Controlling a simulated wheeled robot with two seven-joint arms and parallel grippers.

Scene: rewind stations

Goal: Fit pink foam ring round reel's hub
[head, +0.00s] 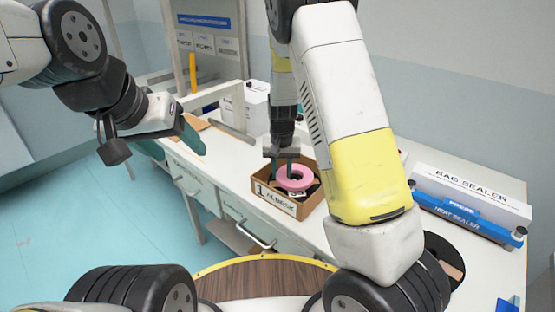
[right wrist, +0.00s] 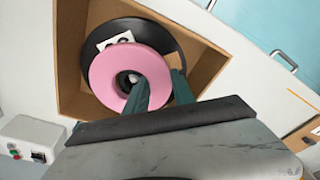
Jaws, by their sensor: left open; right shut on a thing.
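The pink foam ring (head: 301,184) is over the cardboard box on the bench, held by my right gripper (head: 282,172). In the right wrist view, the ring (right wrist: 105,66) lies over a black reel (right wrist: 166,42) and covers part of it. One finger of the right gripper (right wrist: 160,88) is at the ring's hole, the other outside its wall. Something grey and round shows through the hole; I cannot tell whether the ring is around the hub or above it. My left gripper (head: 155,140) is open and empty, left of the bench, away from the box.
The cardboard box (head: 277,203) has walls around the reel. A blue and white bag sealer (head: 467,200) stands at the right. A white box with buttons (right wrist: 33,138) shows in the wrist view. Drawer handles (head: 255,237) stick out from the bench front.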

